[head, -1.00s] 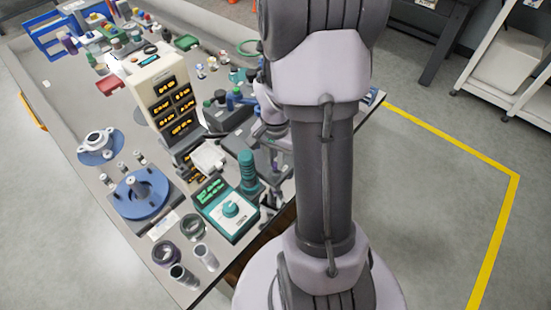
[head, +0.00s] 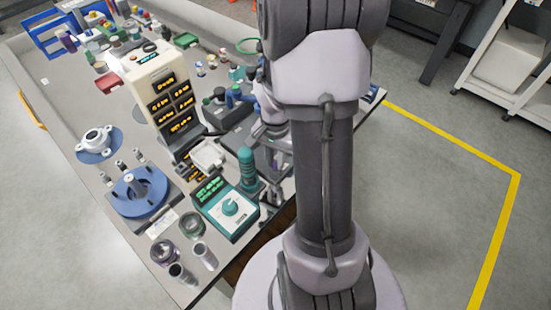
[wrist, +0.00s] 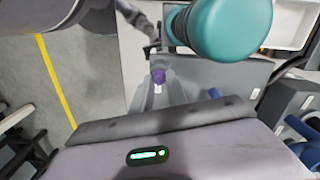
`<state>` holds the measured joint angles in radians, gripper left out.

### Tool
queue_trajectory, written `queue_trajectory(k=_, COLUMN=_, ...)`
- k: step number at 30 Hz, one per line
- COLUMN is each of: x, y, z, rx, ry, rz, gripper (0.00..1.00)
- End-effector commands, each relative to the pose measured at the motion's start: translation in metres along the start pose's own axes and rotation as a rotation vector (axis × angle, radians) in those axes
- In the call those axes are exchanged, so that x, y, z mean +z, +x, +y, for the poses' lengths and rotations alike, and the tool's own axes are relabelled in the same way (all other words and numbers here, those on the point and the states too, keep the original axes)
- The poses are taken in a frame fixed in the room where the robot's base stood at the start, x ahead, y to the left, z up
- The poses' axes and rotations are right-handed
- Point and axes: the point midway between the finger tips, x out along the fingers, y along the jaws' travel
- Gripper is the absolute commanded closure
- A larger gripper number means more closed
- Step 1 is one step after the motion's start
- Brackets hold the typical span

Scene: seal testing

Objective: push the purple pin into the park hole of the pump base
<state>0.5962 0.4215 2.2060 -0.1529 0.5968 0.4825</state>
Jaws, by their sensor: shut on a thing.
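The purple pin (wrist: 158,76) shows in the wrist view with a pale lower end, in line with the grey fingers of my gripper (wrist: 160,92). The gripper is shut on it. In the head view the gripper end is mostly hidden behind my arm, above the right part of the bench. A grey block (wrist: 225,77) to the right of the pin in the wrist view may be the pump base; I cannot tell for sure. The park hole cannot be made out, nor whether the pin touches anything below.
A teal ribbed column (head: 247,168) stands close by and looms large in the wrist view (wrist: 232,28). A teal control box (head: 228,208), a cream device with lit displays (head: 160,85) and a blue round fixture (head: 137,192) crowd the bench. Open floor (head: 440,200) lies right.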

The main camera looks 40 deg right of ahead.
Motion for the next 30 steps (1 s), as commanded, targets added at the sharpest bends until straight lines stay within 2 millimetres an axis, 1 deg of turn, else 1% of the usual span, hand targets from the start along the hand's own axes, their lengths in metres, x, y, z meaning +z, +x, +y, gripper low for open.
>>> queue_trajectory(k=5, x=0.0, y=0.004, z=0.0, rx=0.0, ry=0.0, rz=0.0, gripper=1.0)
queue_trajectory(k=6, x=0.0, y=0.003, z=0.0, rx=0.0, ry=0.0, rz=0.0, gripper=0.74)
queue_trajectory(k=9, x=0.0, y=0.003, z=0.0, rx=0.0, ry=0.0, rz=0.0, gripper=0.56)
queue_trajectory(k=17, x=0.0, y=0.003, z=0.0, rx=0.0, ry=0.0, rz=0.0, gripper=0.56)
queue_trajectory(k=20, x=0.0, y=-0.003, z=0.0, rx=0.0, ry=0.0, rz=0.0, gripper=0.56)
queue_trajectory(k=23, x=0.0, y=-0.019, z=0.0, rx=0.0, ry=0.0, rz=0.0, gripper=0.56)
queue_trajectory(k=30, x=0.0, y=-0.061, z=0.0, rx=-0.001, ry=0.0, rz=0.001, gripper=0.56)
